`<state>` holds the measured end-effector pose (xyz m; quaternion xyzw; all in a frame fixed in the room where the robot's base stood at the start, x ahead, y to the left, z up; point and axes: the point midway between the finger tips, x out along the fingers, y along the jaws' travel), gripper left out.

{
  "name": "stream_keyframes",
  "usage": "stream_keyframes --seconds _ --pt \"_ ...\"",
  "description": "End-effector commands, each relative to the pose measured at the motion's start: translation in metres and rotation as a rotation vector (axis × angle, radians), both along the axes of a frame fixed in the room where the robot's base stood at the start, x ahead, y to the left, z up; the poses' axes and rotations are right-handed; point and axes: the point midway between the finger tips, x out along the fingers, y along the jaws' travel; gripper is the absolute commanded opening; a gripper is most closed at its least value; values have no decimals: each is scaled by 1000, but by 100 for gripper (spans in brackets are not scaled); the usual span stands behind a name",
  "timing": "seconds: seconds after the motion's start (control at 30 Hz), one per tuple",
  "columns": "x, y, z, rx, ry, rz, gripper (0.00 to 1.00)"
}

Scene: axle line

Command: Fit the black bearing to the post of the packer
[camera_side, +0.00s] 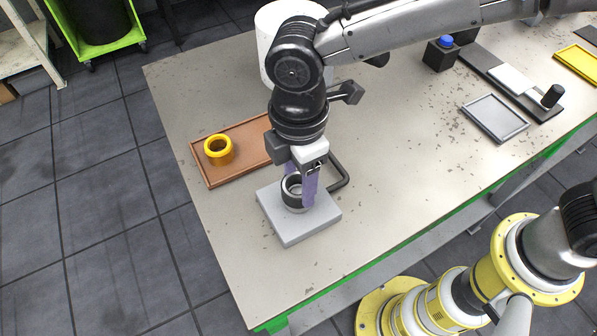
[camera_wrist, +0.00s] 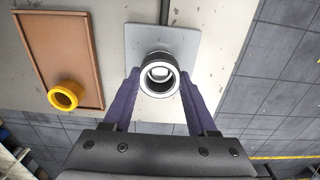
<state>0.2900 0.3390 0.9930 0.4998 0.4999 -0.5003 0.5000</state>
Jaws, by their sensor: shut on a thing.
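The black bearing (camera_side: 293,191), a ring with a pale inner rim, is between the purple fingers of my gripper (camera_side: 299,187), which is shut on it. In the wrist view the bearing (camera_wrist: 159,75) faces the camera between the fingertips of my gripper (camera_wrist: 160,84). It is over a flat grey block (camera_side: 298,229), near the block's middle; I cannot tell whether it touches the block. A pale shape shows inside the bore. A short black post (camera_side: 552,96) stands at the right end of a long dark base (camera_side: 484,64), far from my gripper.
A yellow ring (camera_side: 219,150) sits on a brown tray (camera_side: 196,160) left of the block. A black bent handle (camera_side: 341,174) is close behind the block. A grey tray (camera_side: 494,118), a blue-button box (camera_side: 441,53) and a yellow tray (camera_side: 576,64) are at right. The middle of the table is clear.

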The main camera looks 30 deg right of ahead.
Motion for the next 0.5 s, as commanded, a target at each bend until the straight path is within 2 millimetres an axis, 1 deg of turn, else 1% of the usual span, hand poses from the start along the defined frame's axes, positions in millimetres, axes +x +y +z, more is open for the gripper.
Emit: stream_keyframes --seconds 0.5 --pt "0 0 -13 2 -2 0 0"
